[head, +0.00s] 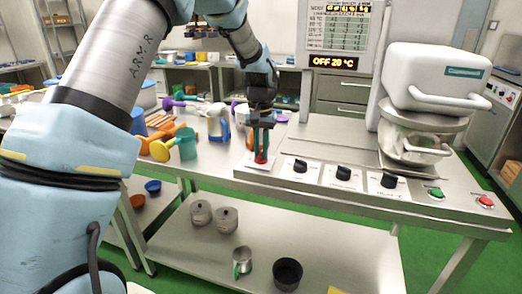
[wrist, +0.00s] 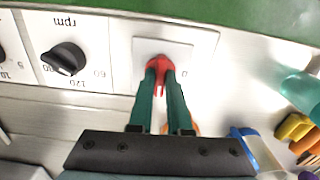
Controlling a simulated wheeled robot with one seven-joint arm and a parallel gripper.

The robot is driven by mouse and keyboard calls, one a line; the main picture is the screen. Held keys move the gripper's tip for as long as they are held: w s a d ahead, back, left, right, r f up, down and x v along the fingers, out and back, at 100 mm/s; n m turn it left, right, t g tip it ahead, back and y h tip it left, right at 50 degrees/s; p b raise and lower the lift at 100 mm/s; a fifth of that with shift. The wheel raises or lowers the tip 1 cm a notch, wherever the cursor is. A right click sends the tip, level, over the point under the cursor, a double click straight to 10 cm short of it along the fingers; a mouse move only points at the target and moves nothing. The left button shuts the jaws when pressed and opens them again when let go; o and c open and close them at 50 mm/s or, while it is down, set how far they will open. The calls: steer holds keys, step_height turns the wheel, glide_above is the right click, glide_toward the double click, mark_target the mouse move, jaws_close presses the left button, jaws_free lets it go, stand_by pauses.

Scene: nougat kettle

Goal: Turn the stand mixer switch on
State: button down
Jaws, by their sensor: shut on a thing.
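The red switch (wrist: 159,63) sits on a pale square plate (wrist: 178,48) at the left end of the control panel, and a "0" mark shows beside it. My gripper (head: 261,157) points down onto this plate in the head view. Its green fingers are closed around the red switch in the wrist view (wrist: 162,75) and partly hide it. The stand mixer (head: 440,78) is white, with a metal bowl (head: 412,138) under its head, at the right of the steel table. A display above the panel reads "OFF 20 °C".
Black knobs (head: 343,172), a green button (head: 435,193) and a red button (head: 485,201) lie along the panel to the right. Watering cans (head: 187,143) and other colourful items crowd the table to the left. Pots (head: 226,219) stand on the lower shelf.

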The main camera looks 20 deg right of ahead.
mark_target(261, 152)
steer(key=shift+m, duration=0.3)
stand_by(0.4)
steer(key=c, duration=0.9)
jaws_free()
steer(key=shift+o, duration=0.2)
step_height(261, 152, up, 11)
steer(key=b, duration=0.2)
steer(key=shift+f, duration=0.1)
